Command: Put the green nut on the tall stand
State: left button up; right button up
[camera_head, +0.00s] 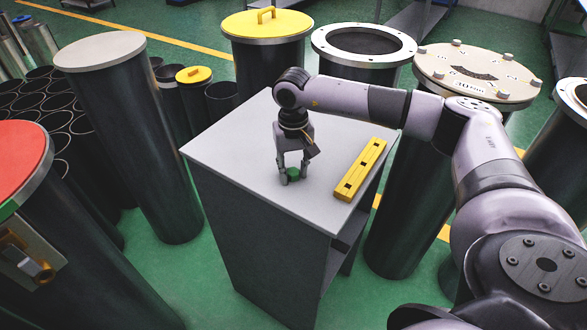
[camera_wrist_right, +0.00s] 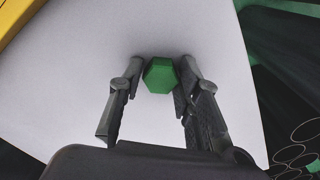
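The green nut (camera_head: 293,173) is a small hexagonal piece low over or on the light grey top of the rectangular stand (camera_head: 235,145) in the middle of the head view. My right gripper (camera_head: 294,176) points down at it with one finger on each side. In the right wrist view the nut (camera_wrist_right: 160,76) lies between the fingertips of the right gripper (camera_wrist_right: 162,72). A narrow gap shows at the left finger; contact at the right finger cannot be told. The fingers look spread wider than the nut. My left gripper is not in view.
A yellow slotted bar (camera_head: 361,168) lies on the stand's top, right of the gripper. Tall dark cylinders surround the stand: one with a grey top (camera_head: 100,50), a yellow-lidded one (camera_head: 267,24), an open flanged one (camera_head: 362,42) and a bolted-lid one (camera_head: 478,73). The stand's left top is clear.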

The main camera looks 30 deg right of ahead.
aim_at(293, 171)
jog(key=o, duration=0.3)
jog(key=shift+r, duration=0.6)
notch_tip(293, 171, up, 11)
jog(key=b, duration=0.3)
jog(key=shift+r, duration=0.1)
